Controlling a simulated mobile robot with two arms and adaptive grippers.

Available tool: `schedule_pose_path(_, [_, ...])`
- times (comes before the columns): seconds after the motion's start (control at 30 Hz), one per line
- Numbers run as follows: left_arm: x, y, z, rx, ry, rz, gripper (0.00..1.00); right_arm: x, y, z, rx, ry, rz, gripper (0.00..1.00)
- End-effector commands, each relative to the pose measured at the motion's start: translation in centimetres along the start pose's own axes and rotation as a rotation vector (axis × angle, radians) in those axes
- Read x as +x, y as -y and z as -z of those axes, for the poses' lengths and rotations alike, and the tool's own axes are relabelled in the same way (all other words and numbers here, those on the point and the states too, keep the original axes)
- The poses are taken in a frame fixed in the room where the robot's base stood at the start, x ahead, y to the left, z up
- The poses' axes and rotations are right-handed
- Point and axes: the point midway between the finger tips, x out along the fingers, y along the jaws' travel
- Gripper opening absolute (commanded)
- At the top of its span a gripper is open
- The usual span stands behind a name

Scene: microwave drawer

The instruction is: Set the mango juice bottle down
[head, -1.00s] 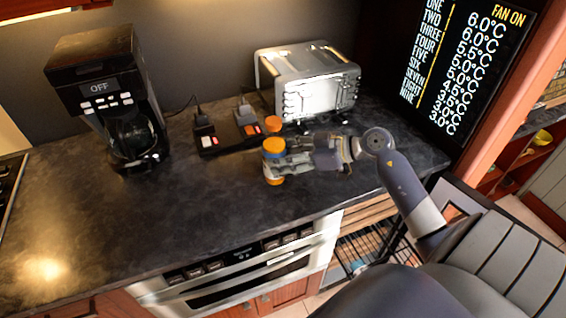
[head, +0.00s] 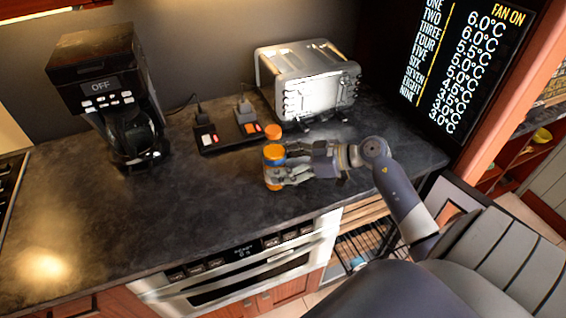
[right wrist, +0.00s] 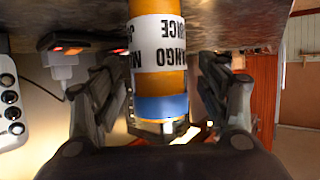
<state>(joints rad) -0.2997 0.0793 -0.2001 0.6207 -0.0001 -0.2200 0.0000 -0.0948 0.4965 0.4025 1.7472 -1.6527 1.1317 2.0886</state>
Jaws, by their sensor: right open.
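In the right wrist view the bottle (right wrist: 157,52) appears upside down, with a white label, and reaches the dark counter surface at the top. My right gripper (head: 280,170) is around the bottle at mid height. Its fingers (right wrist: 160,95) are open, with a small gap on each side of the bottle. The gripper hides part of the bottle in the head view. My left gripper is not in view.
A power strip (head: 222,136) with plugs, a silver toaster (head: 309,85) and a black coffee maker (head: 110,95) stand at the back. The counter's left front (head: 130,220) is clear.

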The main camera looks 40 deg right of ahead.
Motion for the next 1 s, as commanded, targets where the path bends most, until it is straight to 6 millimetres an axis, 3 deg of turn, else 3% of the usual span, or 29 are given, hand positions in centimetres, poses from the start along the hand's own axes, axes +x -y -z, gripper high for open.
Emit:
schedule_pose_path(0.17, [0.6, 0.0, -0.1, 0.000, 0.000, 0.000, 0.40, -1.8, -0.1, -0.3, -0.002, 0.003, -0.002, 0.68])
schedule_pose_path(0.6, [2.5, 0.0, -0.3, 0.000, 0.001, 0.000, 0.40, -10.4, 0.0, -0.2, -0.001, 0.003, 0.000, 0.68])
schedule_pose_path(0.8, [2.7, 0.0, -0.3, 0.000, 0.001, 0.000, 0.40, -11.9, 0.0, 0.0, -0.001, 0.000, 0.000, 0.68])
schedule_pose_path(1.0, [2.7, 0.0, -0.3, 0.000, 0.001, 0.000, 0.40, -12.1, 0.0, 0.1, -0.001, -0.001, 0.000, 0.68])
